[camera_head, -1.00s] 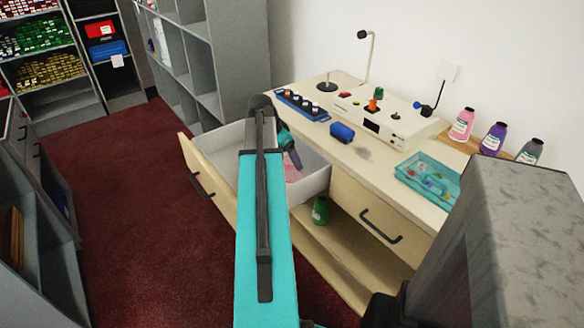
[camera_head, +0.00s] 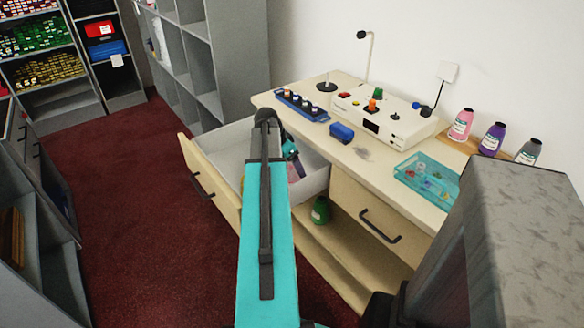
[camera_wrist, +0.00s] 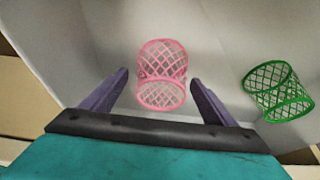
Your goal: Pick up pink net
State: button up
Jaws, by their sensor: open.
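The pink net (camera_wrist: 162,75) is a small openwork mesh cylinder inside the open drawer (camera_head: 318,182). In the wrist view it lies ahead of my gripper (camera_wrist: 160,88), centred between the two purple fingers, its near rim between them. The fingers are spread and stand apart from it on both sides. In the head view my gripper (camera_head: 297,170) reaches down into the drawer, and my arm hides most of the net.
A green net (camera_wrist: 278,92) lies to the right of the pink one in the wrist view. The drawer's pale walls surround my gripper. A green bottle (camera_head: 320,210) stands on the shelf below.

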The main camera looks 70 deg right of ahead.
jog(key=c, duration=1.1)
jog(key=shift+r, duration=0.1)
jog(key=shift+r+b, duration=0.4)
jog(key=shift+r, duration=13.55)
